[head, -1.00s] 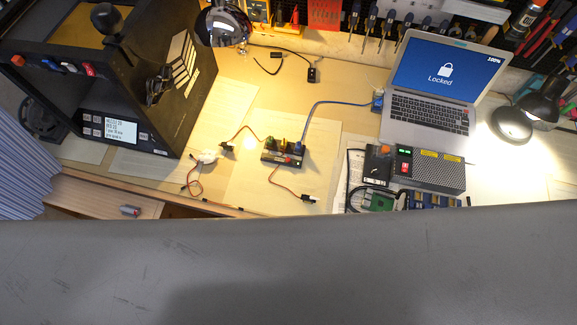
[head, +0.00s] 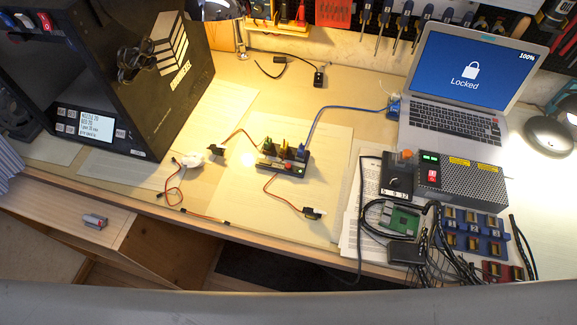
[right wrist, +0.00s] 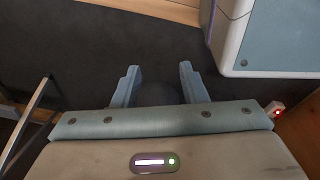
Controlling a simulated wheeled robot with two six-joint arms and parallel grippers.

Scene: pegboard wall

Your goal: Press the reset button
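No reset label can be read in these frames. A small black board (head: 268,166) on the bench carries a red button (head: 288,167) and several coloured plugs. A black box (head: 398,178) with an orange knob or button (head: 405,155) stands to its right. Beside that is a perforated power unit (head: 473,183) with a red switch (head: 432,175) and green lights. My right gripper (right wrist: 158,78) shows in the right wrist view. Its fingers are apart and empty above a dark floor, away from the bench objects. My left gripper is not in view.
A laptop (head: 455,125) reading "Locked" stands at the back right beside a lamp (head: 550,137). A green circuit board (head: 400,217), cables and blue modules (head: 470,232) crowd the front right. A black printer-like machine (head: 95,80) stands left. The bench middle is fairly clear.

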